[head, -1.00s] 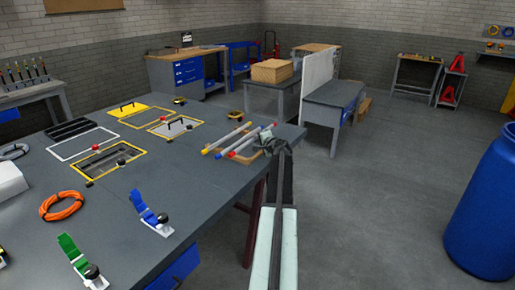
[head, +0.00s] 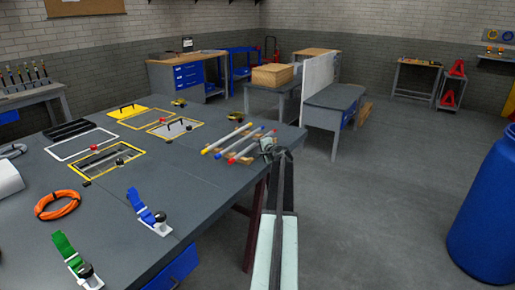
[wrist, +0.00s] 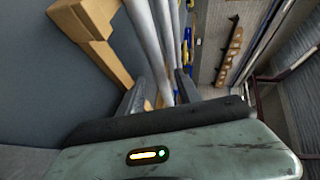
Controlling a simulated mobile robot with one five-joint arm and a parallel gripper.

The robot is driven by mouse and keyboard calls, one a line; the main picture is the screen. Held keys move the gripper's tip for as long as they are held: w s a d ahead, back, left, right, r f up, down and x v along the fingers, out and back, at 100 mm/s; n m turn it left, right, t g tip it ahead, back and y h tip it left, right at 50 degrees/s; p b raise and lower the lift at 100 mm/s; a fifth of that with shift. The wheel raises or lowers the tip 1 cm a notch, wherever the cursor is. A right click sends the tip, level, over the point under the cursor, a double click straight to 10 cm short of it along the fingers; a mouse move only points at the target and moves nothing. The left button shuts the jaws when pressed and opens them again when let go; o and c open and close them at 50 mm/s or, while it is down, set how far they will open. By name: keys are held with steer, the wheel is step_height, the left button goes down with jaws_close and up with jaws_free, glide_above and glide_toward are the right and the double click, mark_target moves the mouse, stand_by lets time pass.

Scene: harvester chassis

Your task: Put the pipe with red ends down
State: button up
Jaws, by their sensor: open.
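The pipe with red ends (head: 244,152) lies at the right edge of the table beside a blue-ended pipe (head: 232,143) and a yellow-ended pipe (head: 226,138). It looks low, at the level of the wooden rack (head: 240,160), though full contact is hard to see. My gripper (head: 267,146) is at the pipe's right side. In the wrist view my gripper (wrist: 162,92) is open, its fingers apart with grey pipe lengths (wrist: 146,40) running just beyond and between them. A wooden rack piece (wrist: 92,22) shows at left.
The table (head: 190,195) also carries an orange cable coil (head: 57,205), a blue clamp (head: 146,208), a green clamp (head: 70,255) and framed panels (head: 105,160). A yellow tape measure (head: 235,116) sits behind the pipes. A blue barrel (head: 485,215) stands right on open floor.

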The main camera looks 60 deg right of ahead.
steer(key=shift+r, duration=0.2)
steer(key=p+v, duration=0.3)
steer(key=v, duration=0.9)
steer(key=shift+f, duration=0.15)
